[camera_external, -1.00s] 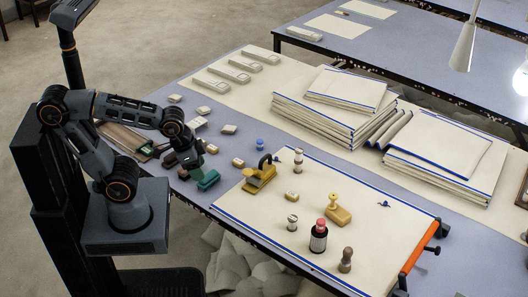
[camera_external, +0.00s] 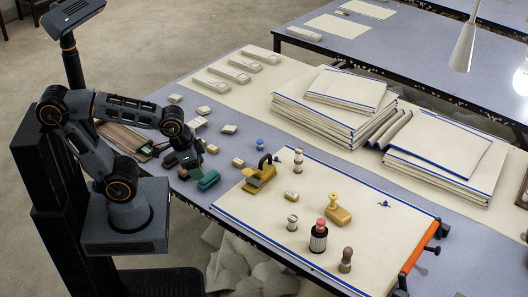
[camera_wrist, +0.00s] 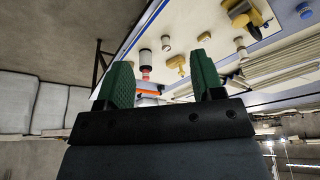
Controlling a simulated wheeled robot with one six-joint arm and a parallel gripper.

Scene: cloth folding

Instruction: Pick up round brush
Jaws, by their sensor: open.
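No thing in view is clearly a round brush. A brown round-topped piece (camera_external: 345,261) stands upright at the front of the cloth sheet and may be it, but I cannot tell. My gripper (camera_external: 205,178) hangs over the near left part of the table, well left of that piece, with its green fingers low near the tabletop. In the wrist view the two green fingers (camera_wrist: 162,82) are spread apart with nothing between them.
A dark bottle with a red top (camera_external: 319,236), a yellow stamp-like tool (camera_external: 338,212) and a brass tool (camera_external: 259,178) stand on the sheet (camera_external: 265,215). Small blocks (camera_external: 229,129) lie around my gripper. Stacked cloths (camera_external: 330,105) fill the back. An orange bar (camera_external: 419,246) edges the right.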

